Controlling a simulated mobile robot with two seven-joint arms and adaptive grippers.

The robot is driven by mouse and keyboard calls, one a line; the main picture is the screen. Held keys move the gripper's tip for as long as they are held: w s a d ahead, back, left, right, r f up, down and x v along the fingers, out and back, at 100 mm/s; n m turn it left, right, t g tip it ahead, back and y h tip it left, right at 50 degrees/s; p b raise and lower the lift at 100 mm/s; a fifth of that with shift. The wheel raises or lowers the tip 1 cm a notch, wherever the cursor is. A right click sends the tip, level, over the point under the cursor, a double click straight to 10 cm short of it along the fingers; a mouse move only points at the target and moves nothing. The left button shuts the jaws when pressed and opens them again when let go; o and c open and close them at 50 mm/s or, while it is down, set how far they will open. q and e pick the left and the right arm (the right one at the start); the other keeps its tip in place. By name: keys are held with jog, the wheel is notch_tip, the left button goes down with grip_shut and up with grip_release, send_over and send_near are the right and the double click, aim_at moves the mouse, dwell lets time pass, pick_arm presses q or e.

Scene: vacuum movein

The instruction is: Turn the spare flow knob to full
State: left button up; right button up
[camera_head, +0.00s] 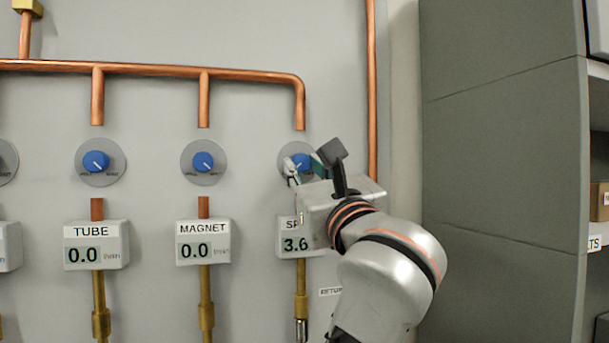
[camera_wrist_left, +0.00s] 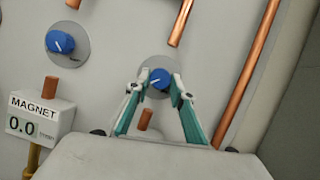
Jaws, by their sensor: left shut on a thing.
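The spare flow knob (camera_head: 302,161) is blue with a white pointer line, on a round grey plate (camera_head: 285,153) below the right end of the copper manifold. In the head view my left gripper (camera_head: 304,164) comes at it from the lower right and hides part of it. In the left wrist view the knob (camera_wrist_left: 160,80) sits between the two teal fingertips (camera_wrist_left: 160,88), and the gripper is shut on it. The spare display (camera_head: 295,244) reads 3.6, and its label is partly hidden by my gripper. My right gripper is not in view.
The magnet knob (camera_head: 203,161) and tube knob (camera_head: 96,162) are to the left, with displays reading 0.0. A vertical copper pipe (camera_head: 371,90) runs close right of the spare knob. A dark grey cabinet (camera_head: 500,180) and shelving stand at the right.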

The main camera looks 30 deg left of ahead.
aim_at(302, 106)
pick_arm(q)
jog(key=shift+n+g+y, duration=0.3)
jog(key=shift+n, duration=0.2)
jog(key=o, duration=1.1)
notch_tip(302, 106, up, 10)
jog(key=shift+r, duration=0.1)
jog(key=shift+d, duration=0.1)
